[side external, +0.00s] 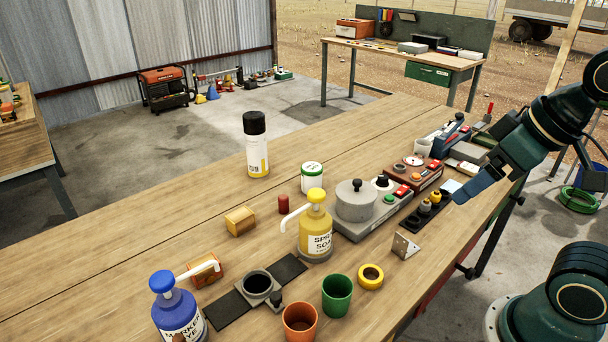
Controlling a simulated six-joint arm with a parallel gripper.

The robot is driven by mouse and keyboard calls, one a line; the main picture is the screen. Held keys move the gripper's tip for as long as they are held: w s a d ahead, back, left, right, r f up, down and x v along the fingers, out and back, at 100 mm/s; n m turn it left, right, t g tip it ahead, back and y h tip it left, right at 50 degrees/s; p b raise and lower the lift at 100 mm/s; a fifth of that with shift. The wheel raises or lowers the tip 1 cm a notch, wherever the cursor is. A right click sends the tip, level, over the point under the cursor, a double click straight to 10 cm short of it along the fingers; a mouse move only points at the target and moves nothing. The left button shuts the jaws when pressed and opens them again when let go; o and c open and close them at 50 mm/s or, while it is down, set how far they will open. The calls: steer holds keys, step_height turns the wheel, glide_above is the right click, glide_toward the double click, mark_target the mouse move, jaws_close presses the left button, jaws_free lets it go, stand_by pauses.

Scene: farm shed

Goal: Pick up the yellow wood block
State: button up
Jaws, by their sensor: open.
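The yellow wood block (240,222) lies on the wooden table, left of the middle, with clear wood around it. A second, more orange-brown wood block (203,279) lies nearer the camera, partly covered by the white spout of the blue pump bottle (177,310). My gripper (466,190) is at the right, over the table's right side, far from the yellow block. It is open with nothing seen in it, though its finger gap is hard to make out from this angle.
Between my gripper and the yellow block stand a yellow pump bottle (316,232), a grey device with a round lid (356,204), a white-green can (312,178) and a small red cylinder (284,204). A spray can (256,150) stands behind. Green (337,298) and orange cups (299,325) are in front.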

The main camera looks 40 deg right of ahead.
steer(key=shift+w, duration=0.1)
steer(key=g, duration=0.1)
glide_above(240, 215)
steer(key=s, duration=0.5)
step_height(240, 215, down, 13)
steer(key=shift+r, duration=0.15)
steer(key=shift+x, duration=4.3)
